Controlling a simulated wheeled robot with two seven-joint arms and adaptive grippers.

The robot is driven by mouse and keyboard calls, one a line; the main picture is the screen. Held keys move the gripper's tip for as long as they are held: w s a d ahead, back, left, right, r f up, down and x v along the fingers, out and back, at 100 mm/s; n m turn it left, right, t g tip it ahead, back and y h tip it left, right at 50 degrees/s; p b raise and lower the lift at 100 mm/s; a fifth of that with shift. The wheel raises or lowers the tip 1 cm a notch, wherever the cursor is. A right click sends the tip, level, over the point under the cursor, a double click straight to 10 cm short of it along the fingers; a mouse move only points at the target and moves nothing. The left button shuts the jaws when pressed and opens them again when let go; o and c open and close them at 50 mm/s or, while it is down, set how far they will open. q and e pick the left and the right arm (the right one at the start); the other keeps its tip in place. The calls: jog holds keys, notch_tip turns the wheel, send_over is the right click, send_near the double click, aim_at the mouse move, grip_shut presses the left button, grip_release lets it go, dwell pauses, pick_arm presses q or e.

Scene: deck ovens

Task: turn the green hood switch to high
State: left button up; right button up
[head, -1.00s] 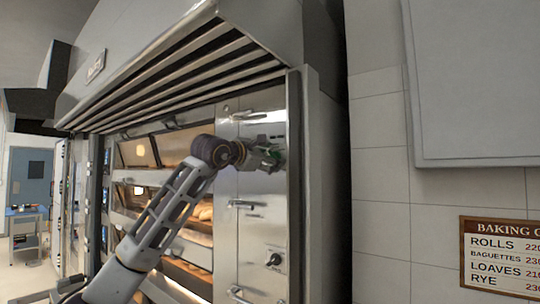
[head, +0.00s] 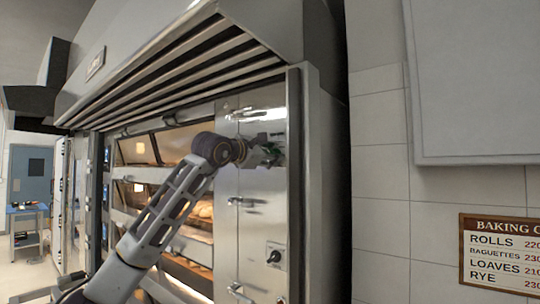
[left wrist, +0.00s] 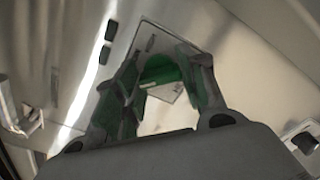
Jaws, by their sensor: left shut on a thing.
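The green hood switch (left wrist: 160,69) shows in the left wrist view as a round green knob on a light plate on the steel panel. My left gripper (left wrist: 160,88) has its two green-padded fingers on either side of the knob and is shut on it. In the head view my left gripper (head: 268,152) is at the upper part of the steel oven panel, under the hood's right end. The gripper largely hides the knob there, and I cannot read the switch's setting. My right gripper is out of view.
The slatted hood (head: 180,75) overhangs the ovens just above my left arm. Metal handles (head: 243,202) and a black knob (head: 274,257) stick out of the steel panel below the gripper. Lit oven decks with bread (head: 203,212) lie behind my forearm. A baking sign (head: 498,255) hangs at right.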

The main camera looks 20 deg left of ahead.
pick_arm(q)
jog(key=shift+m, duration=0.4)
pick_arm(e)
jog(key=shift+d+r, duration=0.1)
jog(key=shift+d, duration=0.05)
pick_arm(q)
jog(key=shift+d+f+m+p, duration=0.1)
jog(key=shift+m+p, duration=0.95)
jog(key=shift+m, duration=3.2)
jog(key=shift+f+m+p, duration=0.1)
jog(key=shift+m+p, duration=0.95)
jog(key=shift+m, duration=3.2)
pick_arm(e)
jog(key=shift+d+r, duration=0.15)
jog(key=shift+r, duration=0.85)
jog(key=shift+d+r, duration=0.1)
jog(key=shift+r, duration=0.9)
pick_arm(q)
jog(key=shift+w, duration=0.1)
jog(key=o, duration=0.8)
jog(key=shift+o, duration=1)
jog(key=shift+r, duration=0.15)
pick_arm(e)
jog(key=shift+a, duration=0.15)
